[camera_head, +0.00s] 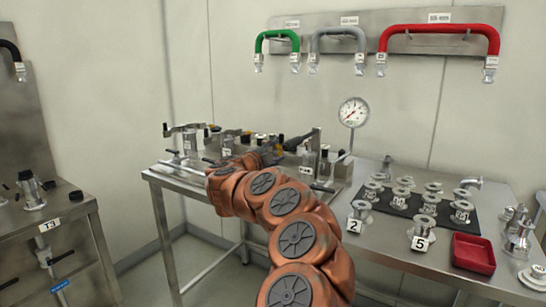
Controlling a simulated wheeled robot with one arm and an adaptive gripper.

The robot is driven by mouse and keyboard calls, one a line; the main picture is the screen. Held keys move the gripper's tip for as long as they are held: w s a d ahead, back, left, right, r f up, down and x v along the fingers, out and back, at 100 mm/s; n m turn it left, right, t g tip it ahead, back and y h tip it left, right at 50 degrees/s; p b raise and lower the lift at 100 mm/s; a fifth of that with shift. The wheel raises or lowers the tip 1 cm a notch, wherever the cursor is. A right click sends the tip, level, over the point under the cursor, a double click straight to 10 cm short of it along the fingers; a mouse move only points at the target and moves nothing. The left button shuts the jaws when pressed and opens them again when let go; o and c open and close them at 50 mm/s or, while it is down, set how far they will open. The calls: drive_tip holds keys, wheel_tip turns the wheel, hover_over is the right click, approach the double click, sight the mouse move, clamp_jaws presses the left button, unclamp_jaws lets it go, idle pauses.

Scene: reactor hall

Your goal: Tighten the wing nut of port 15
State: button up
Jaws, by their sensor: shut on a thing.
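My copper-coloured arm reaches across to the steel bench at centre. My dark gripper (272,153) is at the row of metal fittings (310,158) on that bench. It is shut on a small part there, but its fingertips and that part are too small and covered to make out. A label reading 2 or similar (227,152) shows left of the gripper. The number 15 and its wing nut cannot be picked out in this view. Part of the row is hidden behind my arm and gripper.
A pressure gauge (353,112) rises right of the gripper. The right table holds a black mat (385,203) with several flanged fittings, labelled fittings 2 (354,222) and 5 (422,236), and a red tray (473,253). Green, grey and red hoses (440,29) hang on the wall.

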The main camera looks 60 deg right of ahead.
idle(0.4)
drive_tip(key=o, duration=1.1)
drive_tip(key=shift+o, duration=0.2)
drive_tip(key=a, duration=1.2)
drive_tip(key=shift+s, duration=0.2)
